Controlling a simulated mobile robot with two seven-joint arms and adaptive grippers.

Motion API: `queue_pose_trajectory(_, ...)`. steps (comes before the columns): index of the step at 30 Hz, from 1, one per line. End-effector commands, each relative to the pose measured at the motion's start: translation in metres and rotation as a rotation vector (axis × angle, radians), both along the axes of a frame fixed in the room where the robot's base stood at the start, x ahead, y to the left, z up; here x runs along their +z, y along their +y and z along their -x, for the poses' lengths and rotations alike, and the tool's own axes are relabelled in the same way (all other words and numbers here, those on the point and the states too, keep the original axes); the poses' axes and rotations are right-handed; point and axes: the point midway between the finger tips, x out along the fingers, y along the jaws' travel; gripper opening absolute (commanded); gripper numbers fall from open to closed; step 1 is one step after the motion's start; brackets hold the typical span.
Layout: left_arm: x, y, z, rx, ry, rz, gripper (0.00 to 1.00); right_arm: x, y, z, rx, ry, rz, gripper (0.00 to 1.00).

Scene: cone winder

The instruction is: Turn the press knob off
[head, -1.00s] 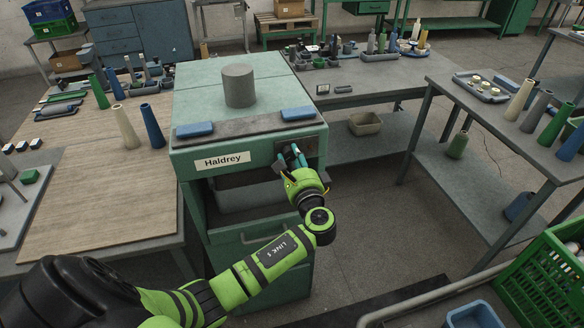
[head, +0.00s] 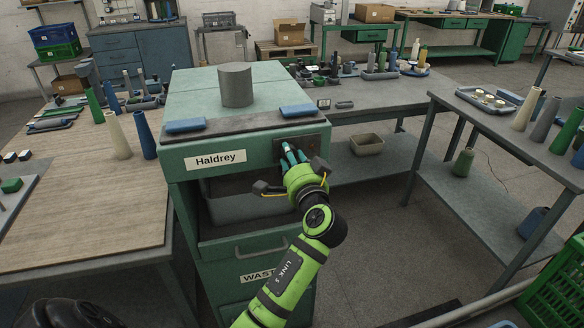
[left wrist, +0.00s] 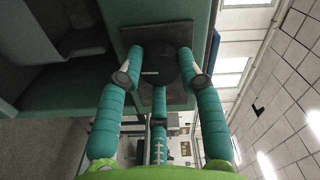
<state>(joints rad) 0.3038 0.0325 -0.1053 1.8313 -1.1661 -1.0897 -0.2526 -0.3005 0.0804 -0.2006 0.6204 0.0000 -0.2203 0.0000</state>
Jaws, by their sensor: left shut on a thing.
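The press (head: 240,178) is a green cabinet with a "Haldrey" label and a grey cylinder (head: 236,85) on top. Its dark control plate (head: 312,143) is at the right of the front face. My left gripper (head: 290,152) reaches this plate from the front, its teal fingers hiding the knob in the head view. In the left wrist view, the round black knob (left wrist: 161,68) sits between the fingers of my left gripper (left wrist: 160,75), which are shut on it. A short pale line shows on the knob. My right gripper is out of view.
Blue pads (head: 186,126) lie on the press's front edge. An open shelf and a drawer handle (head: 262,248) are below the plate. A wooden table (head: 85,190) stands left, a grey bench (head: 375,92) right. Floor is clear in front of the right shelf.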

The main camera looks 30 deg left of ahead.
Motion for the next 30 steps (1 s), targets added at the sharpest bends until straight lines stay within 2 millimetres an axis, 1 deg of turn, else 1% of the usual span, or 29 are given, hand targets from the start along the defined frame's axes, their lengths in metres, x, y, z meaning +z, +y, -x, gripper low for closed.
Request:
queue_pose_trajectory(1, -0.0033, 0.0003, 0.0002, 0.002, -0.017, 0.016, 0.04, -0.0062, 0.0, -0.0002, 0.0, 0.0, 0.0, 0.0)
queue_pose_trajectory(6, -0.0015, 0.0003, 0.0002, 0.002, -0.056, 0.049, 0.04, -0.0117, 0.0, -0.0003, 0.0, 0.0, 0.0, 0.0)
queue_pose_trajectory(23, -0.0001, 0.0003, 0.0001, 0.001, -0.076, 0.067, 0.04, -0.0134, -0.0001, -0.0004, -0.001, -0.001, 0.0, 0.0)
queue_pose_trajectory(24, -0.0001, 0.0003, 0.0001, 0.001, -0.076, 0.067, 0.49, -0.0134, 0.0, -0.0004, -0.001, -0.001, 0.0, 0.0)
queue_pose_trajectory(25, -0.0002, 0.0002, 0.0001, 0.001, -0.076, 0.067, 0.6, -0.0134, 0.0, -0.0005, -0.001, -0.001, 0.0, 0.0)
queue_pose_trajectory(30, -0.0002, 0.0001, 0.0001, 0.0, -0.075, 0.066, 0.6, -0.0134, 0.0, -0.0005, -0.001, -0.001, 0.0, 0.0)
